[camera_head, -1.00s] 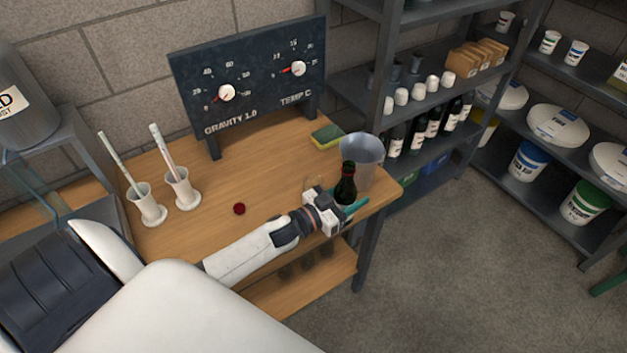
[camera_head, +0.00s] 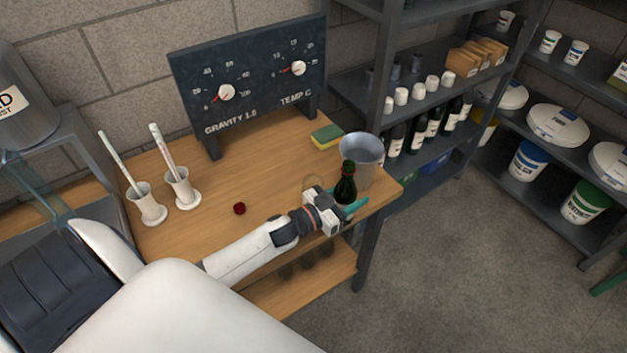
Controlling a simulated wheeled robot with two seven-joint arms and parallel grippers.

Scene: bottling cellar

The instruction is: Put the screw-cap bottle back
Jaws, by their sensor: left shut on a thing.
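A dark green bottle (camera_head: 346,186) with a reddish band at its neck stands upright near the right end of the wooden table. My left gripper (camera_head: 347,205) reaches it from the left and is shut on it; the jaws partly hide its lower part, so I cannot tell whether its base touches the table. A small dark red cap (camera_head: 239,208) lies on the tabletop, left of my gripper. My right gripper is not in view.
A grey metal bucket (camera_head: 363,150) stands right behind the bottle. A sponge (camera_head: 326,137), two white cylinder stands (camera_head: 148,207) and a gauge board (camera_head: 250,80) are on the wooden table (camera_head: 240,165). Shelves (camera_head: 425,105) to the right hold several bottles.

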